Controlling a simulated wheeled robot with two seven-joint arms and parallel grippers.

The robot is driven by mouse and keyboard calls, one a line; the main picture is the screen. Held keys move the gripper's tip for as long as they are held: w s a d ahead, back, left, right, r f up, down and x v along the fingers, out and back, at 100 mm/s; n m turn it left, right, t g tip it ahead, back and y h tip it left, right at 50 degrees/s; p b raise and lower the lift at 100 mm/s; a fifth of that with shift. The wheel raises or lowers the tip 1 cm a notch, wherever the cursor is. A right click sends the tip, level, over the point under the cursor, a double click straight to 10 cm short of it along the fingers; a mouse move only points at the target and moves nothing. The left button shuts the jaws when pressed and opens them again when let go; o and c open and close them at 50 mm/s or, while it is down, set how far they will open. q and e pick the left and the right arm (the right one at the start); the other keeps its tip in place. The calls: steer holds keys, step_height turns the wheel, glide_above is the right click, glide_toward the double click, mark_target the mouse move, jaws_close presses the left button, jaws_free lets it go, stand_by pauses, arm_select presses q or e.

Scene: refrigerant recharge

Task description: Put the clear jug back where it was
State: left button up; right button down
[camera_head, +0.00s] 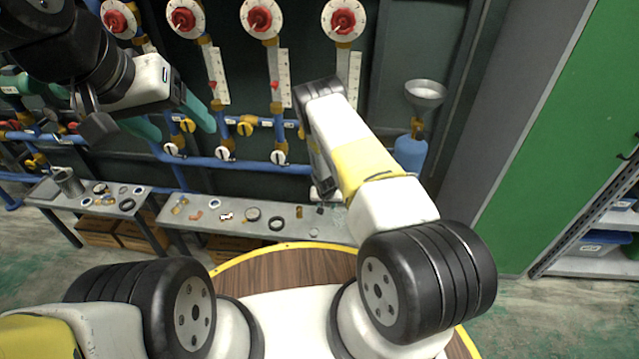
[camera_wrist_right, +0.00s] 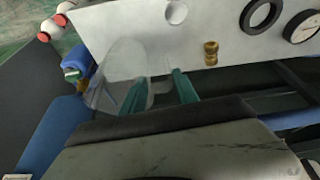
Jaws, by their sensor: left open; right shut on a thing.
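The clear jug (camera_wrist_right: 116,76) shows in the right wrist view as a see-through round vessel with its handle side between my green fingers. My right gripper (camera_wrist_right: 158,88) is shut on it. The jug is at the left end of the grey bench (camera_wrist_right: 125,22) in that view; I cannot tell whether it touches the bench top. In the head view my right forearm hides most of the right gripper and jug near the bench's right end. My left gripper (camera_head: 172,120) is open and empty, raised in front of the pipes at upper left.
The bench (camera_head: 180,232) carries several small fittings and rings. A blue bottle (camera_head: 410,153) with a metal funnel (camera_head: 425,93) stands right of my right arm. Blue pipes and red-handled valves (camera_head: 343,19) line the wall behind. A second bench (camera_head: 50,195) holds a metal mug (camera_head: 68,181).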

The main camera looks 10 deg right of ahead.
steer(key=shift+f, duration=0.85)
steer(key=shift+f, duration=0.15)
steer(key=c, duration=0.9)
jaws_free()
